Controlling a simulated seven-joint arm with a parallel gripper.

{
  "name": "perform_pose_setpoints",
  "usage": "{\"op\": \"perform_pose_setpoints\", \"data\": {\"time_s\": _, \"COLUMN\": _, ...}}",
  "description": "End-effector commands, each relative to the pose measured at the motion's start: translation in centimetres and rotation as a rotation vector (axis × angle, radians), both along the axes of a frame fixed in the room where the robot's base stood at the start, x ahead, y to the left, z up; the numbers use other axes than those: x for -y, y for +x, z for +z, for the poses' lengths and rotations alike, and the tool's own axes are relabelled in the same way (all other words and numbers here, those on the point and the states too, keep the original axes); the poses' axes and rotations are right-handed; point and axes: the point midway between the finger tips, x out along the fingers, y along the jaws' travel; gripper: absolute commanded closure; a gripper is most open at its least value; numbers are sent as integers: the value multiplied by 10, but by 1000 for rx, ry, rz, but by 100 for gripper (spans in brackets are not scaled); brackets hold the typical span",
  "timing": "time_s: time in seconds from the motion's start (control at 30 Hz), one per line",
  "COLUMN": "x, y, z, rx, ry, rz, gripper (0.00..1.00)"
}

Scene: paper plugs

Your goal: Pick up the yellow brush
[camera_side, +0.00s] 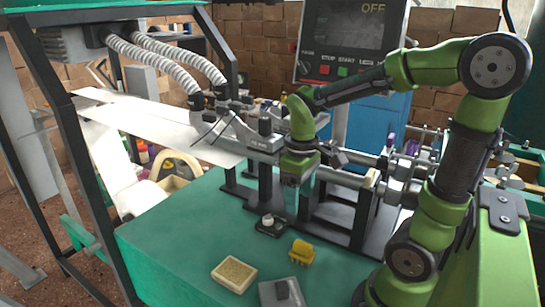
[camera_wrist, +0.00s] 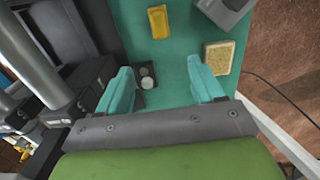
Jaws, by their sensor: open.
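The yellow brush (camera_side: 302,252) lies on the green table in the side view, in front of the machine. It also shows in the wrist view (camera_wrist: 158,22) at the top, beyond my fingertips. My gripper (camera_side: 299,205) hangs above the table close to the machine, with its fingers pointing down. The brush is nearer the camera than my gripper in the side view. In the wrist view my gripper (camera_wrist: 163,75) has its two teal fingers wide apart, with nothing held between them.
A tan sponge-like block (camera_side: 234,274) and a grey box (camera_side: 281,293) lie near the brush. A small dark block with a round knob (camera_side: 270,225) sits behind it. The machine's metal parts (camera_side: 345,215) stand close to my gripper. The green table (camera_side: 175,235) is clear at left.

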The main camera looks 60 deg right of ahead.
Motion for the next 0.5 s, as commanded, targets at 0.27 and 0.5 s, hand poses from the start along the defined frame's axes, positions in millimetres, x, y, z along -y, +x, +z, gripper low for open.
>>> {"op": "perform_pose_setpoints", "data": {"time_s": 0.27, "x": -1, "y": -2, "z": -53, "rx": -9, "ry": 4, "rz": 8, "gripper": 33}}
{"op": "perform_pose_setpoints", "data": {"time_s": 0.5, "x": -1, "y": -2, "z": -99, "rx": -6, "ry": 4, "rz": 6, "gripper": 33}}
